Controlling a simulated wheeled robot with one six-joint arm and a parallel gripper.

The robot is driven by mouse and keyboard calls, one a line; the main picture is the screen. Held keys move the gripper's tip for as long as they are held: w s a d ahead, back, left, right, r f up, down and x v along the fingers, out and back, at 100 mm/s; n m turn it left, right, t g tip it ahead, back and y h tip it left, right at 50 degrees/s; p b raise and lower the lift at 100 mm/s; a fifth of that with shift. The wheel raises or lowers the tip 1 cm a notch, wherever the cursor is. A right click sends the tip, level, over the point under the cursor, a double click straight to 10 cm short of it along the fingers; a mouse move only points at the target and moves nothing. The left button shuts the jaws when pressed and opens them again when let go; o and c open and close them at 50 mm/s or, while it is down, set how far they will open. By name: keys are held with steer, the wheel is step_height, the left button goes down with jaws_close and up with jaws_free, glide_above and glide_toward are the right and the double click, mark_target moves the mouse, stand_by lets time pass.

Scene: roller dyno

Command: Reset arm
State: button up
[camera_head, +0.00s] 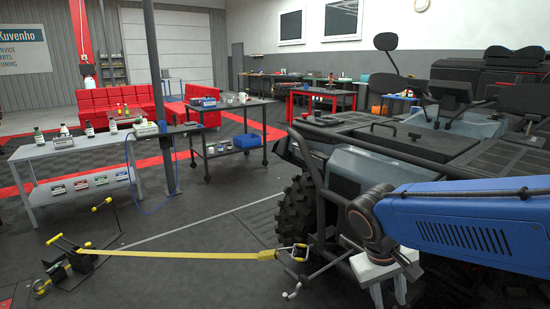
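A blue arm link with a dark grille and a grey-brown joint at its end reaches in from the right edge, in front of the vehicle.
A large vehicle (370,172) with a knobby tyre (295,208) fills the right side. A yellow strap (185,253) runs low across the floor from a black floor anchor (75,260) toward it.

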steer(key=s+d+r+m+t+y, duration=0.1)
steer(key=s+d+r+t+y, duration=0.1)
steer(key=s, duration=0.5)
steer(key=shift+s+d+m+t+y, duration=0.35)
steer(key=shift+d+t+y, duration=0.3)
steer(key=shift+t, duration=0.55)
steer(key=shift+a, duration=0.1)
steer(key=shift+r, duration=0.55)
steer(key=shift+o, duration=0.3)
stand_by(0.7)
